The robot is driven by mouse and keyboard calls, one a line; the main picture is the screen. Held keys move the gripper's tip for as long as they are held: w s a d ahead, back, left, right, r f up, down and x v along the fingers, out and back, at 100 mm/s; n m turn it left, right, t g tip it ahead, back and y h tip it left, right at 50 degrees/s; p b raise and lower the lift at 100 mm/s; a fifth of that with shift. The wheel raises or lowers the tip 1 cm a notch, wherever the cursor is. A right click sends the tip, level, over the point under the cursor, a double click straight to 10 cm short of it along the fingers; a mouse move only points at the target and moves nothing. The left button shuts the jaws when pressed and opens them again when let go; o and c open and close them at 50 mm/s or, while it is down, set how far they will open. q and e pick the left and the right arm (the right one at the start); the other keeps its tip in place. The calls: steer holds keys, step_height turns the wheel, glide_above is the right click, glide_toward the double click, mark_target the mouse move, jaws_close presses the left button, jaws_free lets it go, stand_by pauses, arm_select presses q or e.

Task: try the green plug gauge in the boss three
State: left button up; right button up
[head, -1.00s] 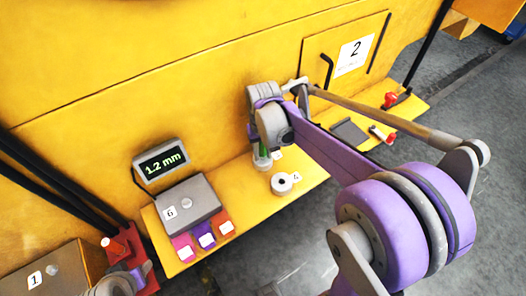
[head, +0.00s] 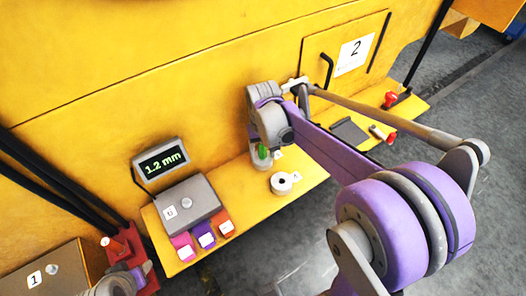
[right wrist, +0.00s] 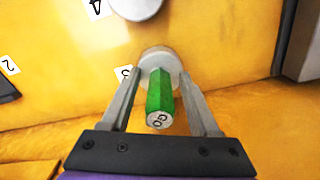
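The green plug gauge (right wrist: 160,92) stands on end at boss three (right wrist: 177,66), beside the label 3, with its "GO" end facing the right wrist camera. I cannot tell how deep it sits. My right gripper (right wrist: 161,85) has a finger on each side of the gauge, with a visible gap on both sides, so it is open around it. In the head view the green gauge (head: 262,151) shows above boss three (head: 261,164), just below my right gripper (head: 260,142). Part of my left arm shows at the bottom left; its fingers are not clear.
Boss four (head: 282,183) stands close by on the yellow ledge (head: 250,205). A grey box (head: 187,202) labelled 6, coloured blocks (head: 206,238) and a display (head: 161,160) reading 1.2 mm are to the left. A dark pad (head: 349,132) and red-ended pieces (head: 388,138) lie right.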

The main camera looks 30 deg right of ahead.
steer(key=shift+r, duration=0.1)
step_height(320, 180, up, 11)
steer(key=shift+f+p, duration=0.1)
steer(key=shift+p, duration=0.35)
arm_select(q)
steer(key=w+r+t+p, duration=0.1)
steer(key=w+r+p, duration=0.3)
steer(key=r, duration=0.5)
steer(key=shift+w+r+p, duration=0.2)
steer(key=shift+w+p, duration=0.05)
steer(key=shift+p, duration=0.55)
arm_select(e)
step_height(320, 180, up, 12)
steer(key=shift+w+f, duration=0.1)
arm_select(q)
steer(key=shift+s, duration=0.15)
stand_by(0.4)
